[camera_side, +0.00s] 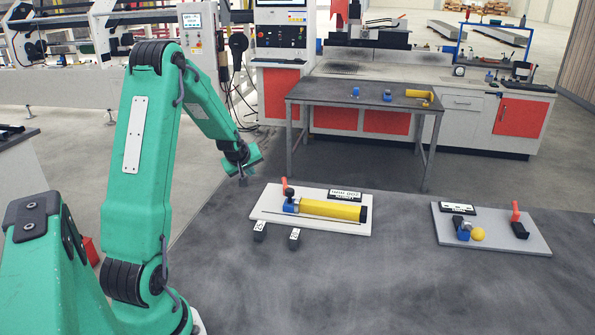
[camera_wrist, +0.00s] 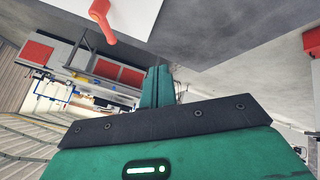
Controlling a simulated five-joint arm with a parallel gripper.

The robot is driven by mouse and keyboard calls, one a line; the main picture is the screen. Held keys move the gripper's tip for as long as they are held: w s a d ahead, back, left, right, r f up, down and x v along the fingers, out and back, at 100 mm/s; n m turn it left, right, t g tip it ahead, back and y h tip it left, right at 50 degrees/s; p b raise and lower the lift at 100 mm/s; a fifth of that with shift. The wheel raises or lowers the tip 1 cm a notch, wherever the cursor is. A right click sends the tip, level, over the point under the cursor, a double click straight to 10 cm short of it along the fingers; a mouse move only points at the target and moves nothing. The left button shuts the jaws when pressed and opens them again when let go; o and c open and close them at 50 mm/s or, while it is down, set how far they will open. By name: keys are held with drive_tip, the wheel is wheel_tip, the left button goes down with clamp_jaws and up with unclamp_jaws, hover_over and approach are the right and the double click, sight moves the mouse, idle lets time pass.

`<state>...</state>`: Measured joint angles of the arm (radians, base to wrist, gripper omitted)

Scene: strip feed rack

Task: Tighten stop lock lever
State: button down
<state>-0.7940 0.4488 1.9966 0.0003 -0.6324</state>
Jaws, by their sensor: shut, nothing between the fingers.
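A white board (camera_side: 275,222) on the dark table carries a blue block, a black knob, a yellow cylinder (camera_side: 335,210) and an upright red lever (camera_side: 285,186) at its back left. A second grey board (camera_side: 530,245) at the right carries another red lever (camera_side: 515,210). I cannot tell which is the stop lock lever. My gripper (camera_side: 243,180) is shut and empty, in the air left of the white board and apart from the near lever. In the wrist view a red lever (camera_wrist: 103,22) hangs from a white board (camera_wrist: 130,14) at the top, beyond my shut gripper (camera_wrist: 158,80).
Two small dark blocks with labels (camera_side: 260,230) (camera_side: 294,238) stand in front of the white board. The table (camera_side: 390,280) is clear between and in front of the boards.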

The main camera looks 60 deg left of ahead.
drive_tip(key=shift+s+r, duration=0.3)
drive_tip(key=shift+r, duration=0.05)
drive_tip(key=c, duration=1.7)
unclamp_jaws()
drive_tip(key=shift+d, duration=0.1)
drive_tip(key=o, duration=0.3)
drive_tip(key=shift+w, duration=0.35)
drive_tip(key=m+g+h, duration=0.2)
drive_tip(key=m+h, duration=0.1)
approach(284, 181)
drive_tip(key=shift+w+f, duration=0.1)
drive_tip(key=shift+f, duration=0.35)
drive_tip(key=shift+x, duration=3.8)
